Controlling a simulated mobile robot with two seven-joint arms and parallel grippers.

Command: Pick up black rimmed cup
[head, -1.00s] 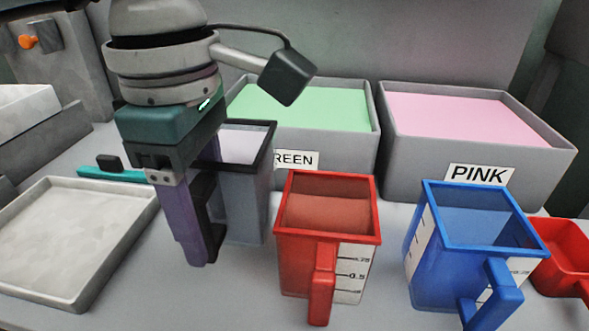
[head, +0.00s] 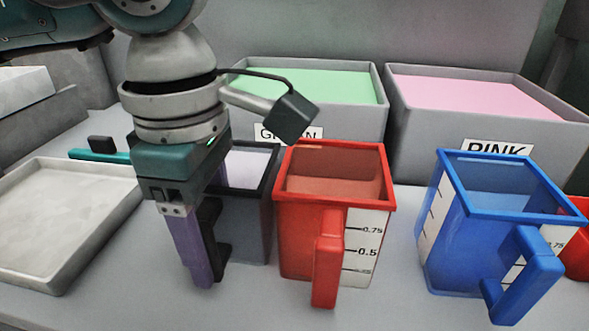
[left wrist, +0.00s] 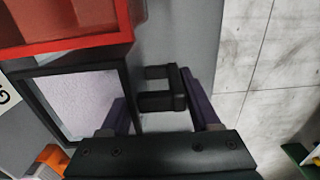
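The black rimmed cup (head: 252,232) has a grey body, pale contents and a black handle (head: 214,240). It stands left of the red cup in the head view, partly hidden by my left gripper. My left gripper (head: 203,272) points down at the cup's handle side with purple fingers. In the left wrist view the cup's rim (left wrist: 129,92) is at left and its handle (left wrist: 165,90) sticks out to the right. There my left gripper (left wrist: 160,110) is open, one finger on each side of the handle. My right gripper is not in view.
A red measuring cup (head: 300,235) stands close right of the black rimmed cup. A blue cup (head: 450,240) is farther right. A grey tray (head: 125,225) lies left. Bins of green (head: 375,120) and pink (head: 400,140) material stand behind. The counter in front is clear.

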